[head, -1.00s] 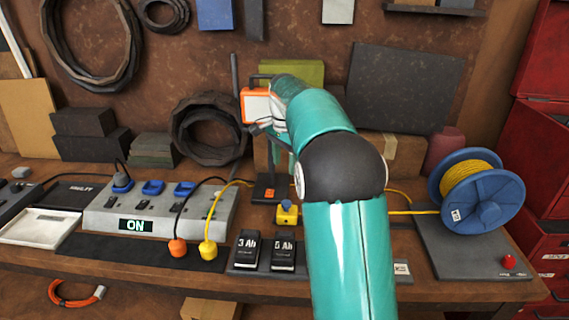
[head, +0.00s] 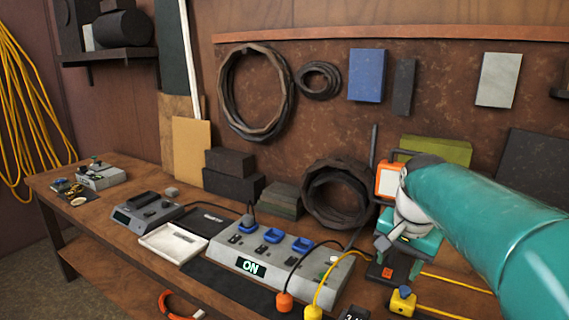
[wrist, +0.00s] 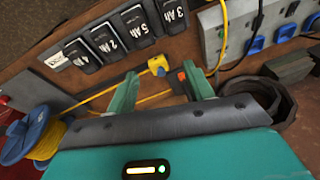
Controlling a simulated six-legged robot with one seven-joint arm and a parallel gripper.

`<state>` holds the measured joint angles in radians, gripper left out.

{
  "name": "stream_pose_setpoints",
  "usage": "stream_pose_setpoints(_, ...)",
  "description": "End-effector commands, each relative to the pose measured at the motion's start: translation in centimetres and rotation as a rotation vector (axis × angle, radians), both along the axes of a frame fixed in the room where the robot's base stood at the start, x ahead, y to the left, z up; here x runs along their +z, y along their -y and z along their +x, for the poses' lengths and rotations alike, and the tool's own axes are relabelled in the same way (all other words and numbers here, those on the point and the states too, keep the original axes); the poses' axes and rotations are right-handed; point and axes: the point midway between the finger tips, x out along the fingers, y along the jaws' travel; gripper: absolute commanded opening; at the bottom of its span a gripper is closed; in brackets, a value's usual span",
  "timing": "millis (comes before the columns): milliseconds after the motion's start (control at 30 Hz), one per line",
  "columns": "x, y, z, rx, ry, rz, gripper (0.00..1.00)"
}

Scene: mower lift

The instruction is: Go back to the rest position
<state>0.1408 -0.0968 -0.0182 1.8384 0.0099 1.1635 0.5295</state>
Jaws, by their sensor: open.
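My gripper (wrist: 163,85) is open in the wrist view, with its two green fingers apart and nothing held between them. It hangs above the workbench (head: 105,215), near a small black stand with an orange button (head: 387,273) and a yellow block with a blue knob (head: 403,301). In the wrist view the yellow block (wrist: 158,65) shows just beyond the fingers. In the head view my teal arm comes in from the right and partly hides the gripper.
Several black batteries (wrist: 133,27) and a blue reel (wrist: 25,140) show in the wrist view. The bench's far left has some free room.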

Motion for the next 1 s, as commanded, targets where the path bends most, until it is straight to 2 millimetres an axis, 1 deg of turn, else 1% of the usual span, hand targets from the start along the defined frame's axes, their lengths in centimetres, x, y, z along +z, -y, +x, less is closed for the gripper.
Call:
stream_pose_setpoints(33, 0.2, -0.8, -1.6, 0.049, 0.021, -0.012, 0.52)
stream_pose_setpoints(167, -0.2, -2.6, -5.2, 0.179, 0.067, -0.047, 0.52)
stream_pose_setpoints(267, -0.8, -3.7, -8.0, 0.277, 0.102, -0.078, 0.52)
stream_pose_setpoints(367, -1.7, -4.8, -10.7, 0.374, 0.137, -0.112, 0.52)
stream_pose_setpoints(500, -3.5, -6.0, -14.3, 0.505, 0.187, -0.160, 0.52)
stream_pose_setpoints(600, -4.8, -6.5, -16.2, 0.581, 0.212, -0.191, 0.52)
stream_pose_setpoints(700, -5.7, -6.9, -17.4, 0.631, 0.230, -0.212, 0.52)
stream_pose_setpoints(767, -6.0, -6.9, -17.7, 0.647, 0.236, -0.220, 0.52)
stream_pose_setpoints(1000, -6.2, -7.0, -17.9, 0.657, 0.237, -0.223, 0.52)
